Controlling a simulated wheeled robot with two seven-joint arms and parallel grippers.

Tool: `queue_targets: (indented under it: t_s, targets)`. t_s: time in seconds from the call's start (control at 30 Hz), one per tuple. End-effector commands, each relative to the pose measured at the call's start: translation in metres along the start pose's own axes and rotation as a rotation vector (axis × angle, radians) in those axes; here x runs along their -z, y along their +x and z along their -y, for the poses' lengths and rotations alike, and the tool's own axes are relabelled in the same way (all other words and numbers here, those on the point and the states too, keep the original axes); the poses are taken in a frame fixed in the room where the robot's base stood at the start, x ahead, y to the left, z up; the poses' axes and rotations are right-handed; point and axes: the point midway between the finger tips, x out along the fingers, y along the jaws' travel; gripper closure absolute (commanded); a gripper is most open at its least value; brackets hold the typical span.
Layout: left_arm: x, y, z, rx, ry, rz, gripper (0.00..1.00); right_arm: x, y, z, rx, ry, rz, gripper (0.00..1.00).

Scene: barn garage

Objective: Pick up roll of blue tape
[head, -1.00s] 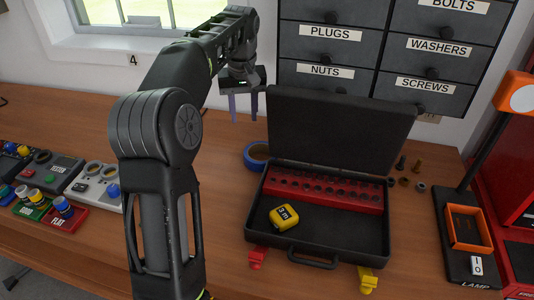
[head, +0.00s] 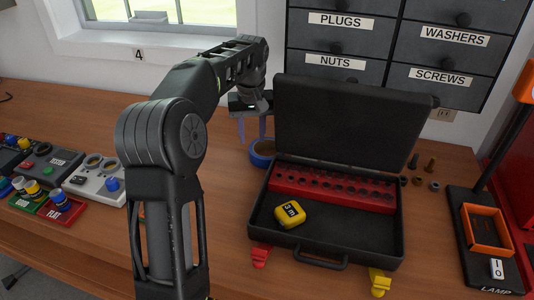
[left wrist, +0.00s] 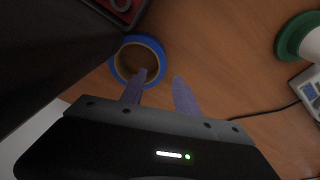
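The roll of blue tape (head: 262,152) lies flat on the wooden bench, just left of the open black case. In the head view the case partly hides it. My left gripper (head: 252,132) points down just above and behind the roll, with its two fingers apart. In the left wrist view the roll (left wrist: 138,62) shows its blue rim and tan core, and one fingertip overlaps its near edge in the picture. I cannot tell whether a finger touches the roll. My right gripper is not in view.
The open black case (head: 335,228) holds a red socket rack and a yellow tape measure (head: 290,214), and its raised lid (head: 345,125) stands close beside my gripper. Drawers (head: 340,40) rise behind. Bolts and nuts lie right of the case. Switch panels (head: 95,180) sit at left.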

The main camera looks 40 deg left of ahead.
Motion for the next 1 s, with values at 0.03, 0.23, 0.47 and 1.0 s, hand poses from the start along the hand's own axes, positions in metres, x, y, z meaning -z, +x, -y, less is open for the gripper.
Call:
queue_targets:
  t_s: [0.03, 0.23, 0.47, 1.0]
  targets:
    - [0.000, 0.000, 0.000, 0.000, 0.000, 0.000, 0.63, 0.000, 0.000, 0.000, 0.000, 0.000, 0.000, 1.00]
    - [0.000, 0.005, 0.000, 0.001, 0.000, 0.001, 0.63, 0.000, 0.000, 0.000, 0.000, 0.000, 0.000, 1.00]
    - [-0.001, 0.038, 0.001, 0.002, 0.000, 0.004, 0.63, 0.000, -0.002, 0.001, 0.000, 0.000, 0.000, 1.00]
    - [0.000, 0.063, 0.000, 0.000, 0.000, 0.000, 0.63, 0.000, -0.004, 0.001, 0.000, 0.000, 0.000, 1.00]
